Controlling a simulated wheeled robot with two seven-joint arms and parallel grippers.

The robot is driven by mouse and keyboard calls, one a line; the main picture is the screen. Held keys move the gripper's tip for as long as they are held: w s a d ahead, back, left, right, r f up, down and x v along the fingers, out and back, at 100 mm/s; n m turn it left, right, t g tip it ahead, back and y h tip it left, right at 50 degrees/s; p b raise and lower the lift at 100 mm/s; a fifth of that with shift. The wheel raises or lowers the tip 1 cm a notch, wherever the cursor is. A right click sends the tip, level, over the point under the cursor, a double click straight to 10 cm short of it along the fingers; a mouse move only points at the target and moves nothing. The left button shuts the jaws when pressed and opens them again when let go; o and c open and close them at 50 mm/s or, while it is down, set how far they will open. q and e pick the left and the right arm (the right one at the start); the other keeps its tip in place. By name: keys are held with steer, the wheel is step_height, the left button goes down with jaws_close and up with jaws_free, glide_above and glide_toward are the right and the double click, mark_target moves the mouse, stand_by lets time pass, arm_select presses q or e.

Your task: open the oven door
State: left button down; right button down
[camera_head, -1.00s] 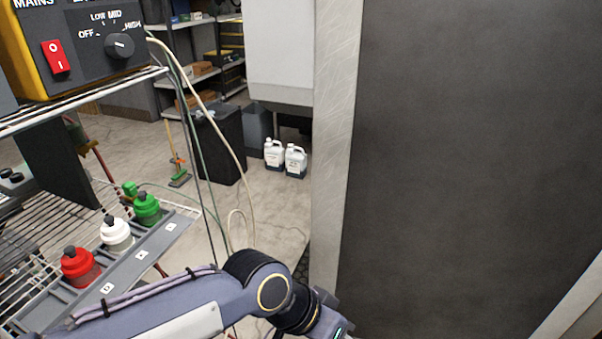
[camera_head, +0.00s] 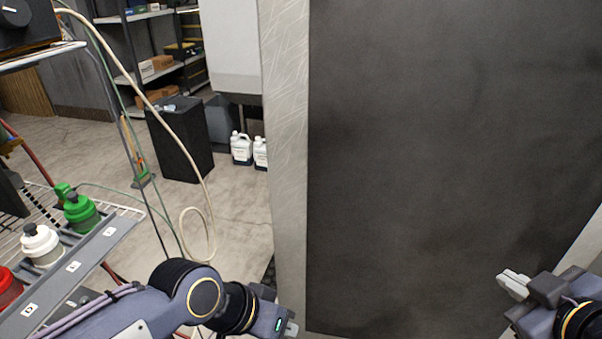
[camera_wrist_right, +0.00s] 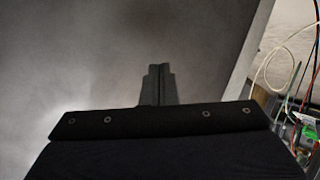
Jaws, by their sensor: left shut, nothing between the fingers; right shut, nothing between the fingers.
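A large dark grey panel (camera_head: 430,150) with a pale scratched metal edge (camera_head: 286,150) fills the right half of the head view. It looks like part of the oven, but I cannot tell whether it is the door's face. No handle shows. My left gripper (camera_head: 291,328) is shut and empty, low in front of the pale edge. My right gripper (camera_head: 513,285) is shut and empty, low at the right in front of the panel. In the right wrist view its fingers (camera_wrist_right: 158,84) stand against the grey surface (camera_wrist_right: 90,60); contact cannot be judged.
A wire rack with a tray (camera_head: 90,255) of red, white and green bottles stands at the left, close to my left arm. Hoses (camera_head: 195,150) hang beside it. A black bin (camera_head: 180,140) and white jugs (camera_head: 241,148) stand on the floor behind.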

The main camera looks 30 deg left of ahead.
steer(key=w+a+r+n+y+b, duration=0.1)
steer(key=w+a+n+y+b, duration=0.2)
steer(key=a+n, duration=0.8)
steer(key=n+g+y+b, duration=0.1)
steer(key=n+g+y, duration=0.2)
steer(key=n+y, duration=0.4)
glide_toward(274, 155)
steer(key=s+a, duration=0.2)
steer(key=a, duration=0.1)
steer(key=w+a, duration=0.1)
steer(key=w+a+p, duration=0.1)
steer(key=w, duration=0.1)
steer(key=shift+w, duration=0.2)
steer(key=shift+w+a, duration=0.15)
steer(key=shift+w, duration=0.25)
